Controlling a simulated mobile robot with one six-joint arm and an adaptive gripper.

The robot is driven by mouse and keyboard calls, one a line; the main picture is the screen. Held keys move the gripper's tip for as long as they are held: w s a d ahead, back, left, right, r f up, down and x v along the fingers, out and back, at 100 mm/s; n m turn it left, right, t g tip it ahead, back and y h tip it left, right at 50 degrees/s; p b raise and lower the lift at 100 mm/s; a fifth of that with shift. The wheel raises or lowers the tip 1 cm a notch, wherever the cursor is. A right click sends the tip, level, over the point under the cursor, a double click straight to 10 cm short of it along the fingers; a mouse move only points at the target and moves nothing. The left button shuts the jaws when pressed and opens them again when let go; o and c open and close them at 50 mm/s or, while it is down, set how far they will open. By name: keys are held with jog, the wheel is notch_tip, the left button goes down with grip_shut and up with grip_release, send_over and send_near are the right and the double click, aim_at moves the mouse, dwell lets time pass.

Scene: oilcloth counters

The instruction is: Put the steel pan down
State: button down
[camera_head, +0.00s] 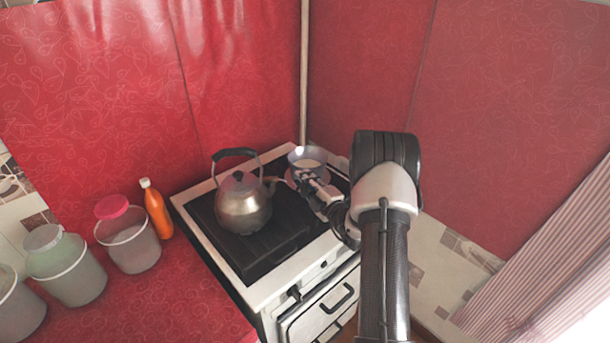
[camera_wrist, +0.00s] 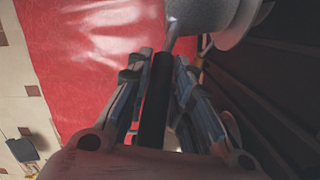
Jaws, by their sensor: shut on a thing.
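The steel pan (camera_head: 308,156) is at the back right of the stove top in the head view, beside the kettle, with its pale inside showing. In the wrist view part of its grey body (camera_wrist: 205,14) is at the top, cut off by the frame edge. My gripper (camera_head: 312,182) is shut on the pan's dark handle (camera_wrist: 155,100), which runs between the two fingers in the wrist view. I cannot tell whether the pan's base touches the stove. My arm hides part of the stove's right side.
A steel kettle (camera_head: 243,205) stands on the stove (camera_head: 262,292), left of the pan. An orange bottle (camera_head: 157,208) and several lidded tubs (camera_head: 130,240) stand on the red counter (camera_head: 165,305) at the left. Red walls close in behind the stove.

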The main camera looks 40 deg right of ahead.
jog(key=shift+r, duration=0.2)
jog(key=c, duration=1.8)
grip_release()
jog(key=shift+f, duration=0.25)
jog(key=o, duration=0.4)
jog(key=shift+r, duration=0.15)
jog(key=s, duration=0.4)
jog(key=s+p, duration=0.1)
jog(key=s, duration=0.3)
jog(key=s+a+p, duration=0.1)
jog(key=s, duration=0.3)
